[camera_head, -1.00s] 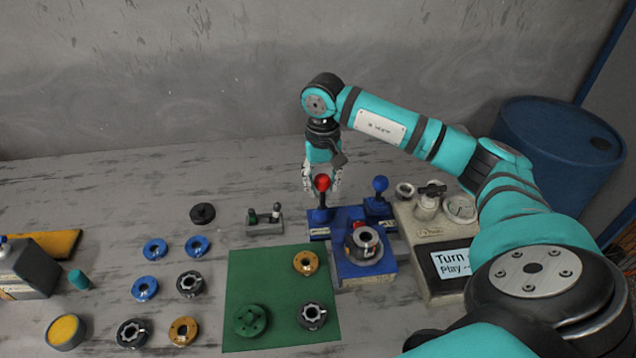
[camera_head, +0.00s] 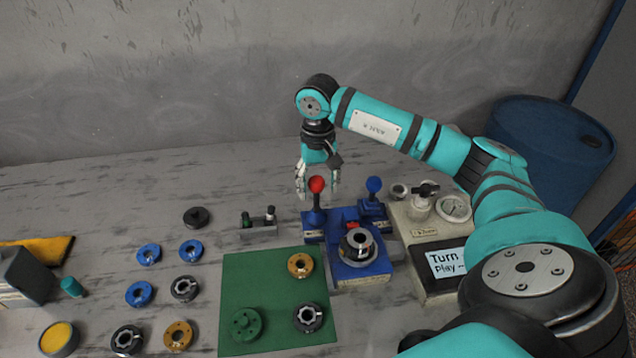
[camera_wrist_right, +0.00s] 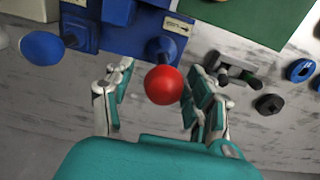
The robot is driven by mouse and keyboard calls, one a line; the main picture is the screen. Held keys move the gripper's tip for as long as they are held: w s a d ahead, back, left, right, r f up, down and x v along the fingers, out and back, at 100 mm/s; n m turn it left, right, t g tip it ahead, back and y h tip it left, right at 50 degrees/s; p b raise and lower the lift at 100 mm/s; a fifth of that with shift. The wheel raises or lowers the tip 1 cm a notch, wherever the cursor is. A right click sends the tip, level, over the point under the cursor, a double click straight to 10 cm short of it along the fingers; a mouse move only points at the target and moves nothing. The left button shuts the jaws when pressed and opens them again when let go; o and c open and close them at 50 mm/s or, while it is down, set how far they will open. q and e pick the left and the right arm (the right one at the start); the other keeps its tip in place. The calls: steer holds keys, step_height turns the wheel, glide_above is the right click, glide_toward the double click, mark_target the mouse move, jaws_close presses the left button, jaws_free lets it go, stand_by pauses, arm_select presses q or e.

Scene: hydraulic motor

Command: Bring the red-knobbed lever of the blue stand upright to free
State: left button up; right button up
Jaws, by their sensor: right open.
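The red-knobbed lever (camera_head: 317,187) stands about upright at the left rear of the blue stand (camera_head: 366,268). Its round red knob (camera_wrist_right: 164,85) also shows in the right wrist view, between the two fingers. My right gripper (camera_head: 318,196) is open, just behind the lever, with a finger on either side of the knob and gaps to it. It shows in the wrist view too (camera_wrist_right: 160,88). A blue-knobbed lever (camera_head: 374,187) stands at the right rear of the stand. A dark and metal ring part (camera_head: 360,245) sits on the stand. My left gripper is out of view.
A beige panel with a gauge (camera_head: 454,208) and a "Turn / Play" sign adjoins the stand on the right. A green mat (camera_head: 275,335) with several parts lies in front left. A small grey rack (camera_head: 259,224) stands left of the stand. Several rings lie farther left.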

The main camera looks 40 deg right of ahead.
steer(key=shift+r+p, duration=1.85)
steer(key=shift+r, duration=1.2)
steer(key=shift+s+a+f, duration=0.1)
steer(key=shift+f, duration=0.05)
